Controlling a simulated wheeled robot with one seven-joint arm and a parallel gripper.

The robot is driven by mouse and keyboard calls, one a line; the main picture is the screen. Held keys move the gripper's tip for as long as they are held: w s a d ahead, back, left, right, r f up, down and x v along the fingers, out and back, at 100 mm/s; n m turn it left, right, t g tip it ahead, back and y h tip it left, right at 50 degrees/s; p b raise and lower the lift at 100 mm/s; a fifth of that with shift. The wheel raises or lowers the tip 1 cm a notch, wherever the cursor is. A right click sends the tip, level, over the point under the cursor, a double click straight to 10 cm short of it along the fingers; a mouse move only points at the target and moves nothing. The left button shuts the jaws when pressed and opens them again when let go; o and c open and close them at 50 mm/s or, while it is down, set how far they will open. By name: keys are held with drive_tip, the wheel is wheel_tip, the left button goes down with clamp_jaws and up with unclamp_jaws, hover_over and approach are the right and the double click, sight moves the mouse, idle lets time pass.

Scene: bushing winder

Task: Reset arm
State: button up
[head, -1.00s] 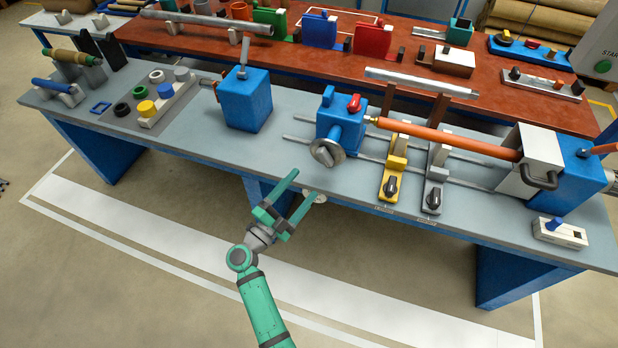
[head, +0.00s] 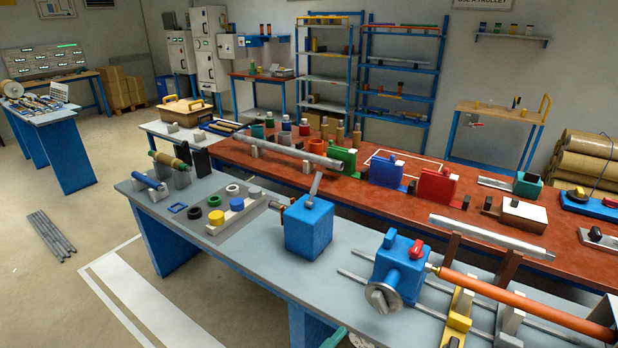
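A blue headstock with a handwheel (head: 398,270) stands to the right. An orange rod (head: 520,305) runs from it over a yellow support (head: 458,315).
Coloured rings (head: 215,217) and a blue roller (head: 149,181) lie on the bench's left end. A red-brown table (head: 262,158) with blocks and bars stands behind. Shelves (head: 402,75) line the back wall. Open floor lies to the left, with grey rods (head: 50,235) on it.

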drive_tip(key=s+a+n+y, duration=0.3)
drive_tip(key=s+n+y, duration=0.2)
drive_tip(key=s, duration=0.6)
drive_tip(key=s+a+n+y, duration=0.4)
drive_tip(key=s+n, duration=0.4)
drive_tip(key=s, duration=0.4)
drive_tip(key=s+a+n+y, duration=0.3)
drive_tip(key=s+n+y, duration=0.4)
drive_tip(key=s, duration=0.4)
drive_tip(key=shift+s+a+r+n+t, duration=0.15)
drive_tip(key=shift+s+r+n+t, duration=0.15)
drive_tip(key=shift+s+r+t, duration=0.15)
